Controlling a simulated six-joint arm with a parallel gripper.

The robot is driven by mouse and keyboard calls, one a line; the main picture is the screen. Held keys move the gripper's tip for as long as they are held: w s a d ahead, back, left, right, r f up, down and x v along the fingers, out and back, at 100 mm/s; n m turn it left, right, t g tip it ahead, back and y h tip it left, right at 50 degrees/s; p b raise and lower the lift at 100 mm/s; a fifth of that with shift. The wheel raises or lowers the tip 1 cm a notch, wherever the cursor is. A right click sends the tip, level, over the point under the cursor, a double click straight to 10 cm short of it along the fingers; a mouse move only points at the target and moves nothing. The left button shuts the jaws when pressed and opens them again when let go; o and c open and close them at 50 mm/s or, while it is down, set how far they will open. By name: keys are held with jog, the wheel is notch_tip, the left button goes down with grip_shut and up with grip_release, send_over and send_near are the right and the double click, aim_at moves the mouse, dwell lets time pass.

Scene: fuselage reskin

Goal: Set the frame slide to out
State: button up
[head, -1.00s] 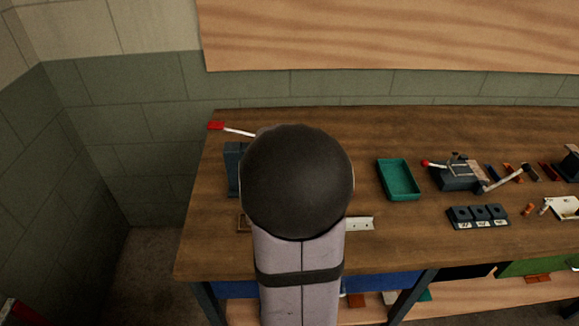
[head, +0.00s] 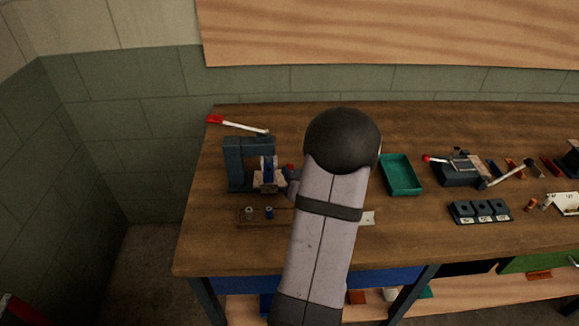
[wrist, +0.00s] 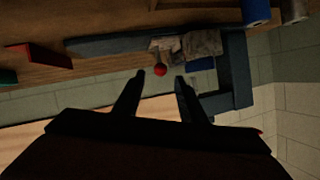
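A dark blue-grey frame (head: 234,158) stands at the bench's left end, with a blue cylinder and a pale block inside it. It also shows in the wrist view (wrist: 237,70). A small red knob (head: 289,167) sits at its right side, next to the pale block; this seems to be the slide's knob. In the wrist view the red knob (wrist: 160,71) lies just ahead of the gap between my fingertips. My gripper (wrist: 160,82) is open and empty. Its fingers appear on either side of the knob's line; contact cannot be seen. My arm hides most of the gripper in the head view.
A white lever with a red grip (head: 238,125) rises above the frame. A low plate with small cylinders (head: 257,214) lies in front. A green tray (head: 401,174), a clamp fixture (head: 458,168) and a dark block row (head: 481,211) stand to the right. The bench's back strip is clear.

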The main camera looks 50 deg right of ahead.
aim_at(291, 167)
jog(key=shift+p+x, duration=0.6)
jog(key=shift+x, duration=2.75)
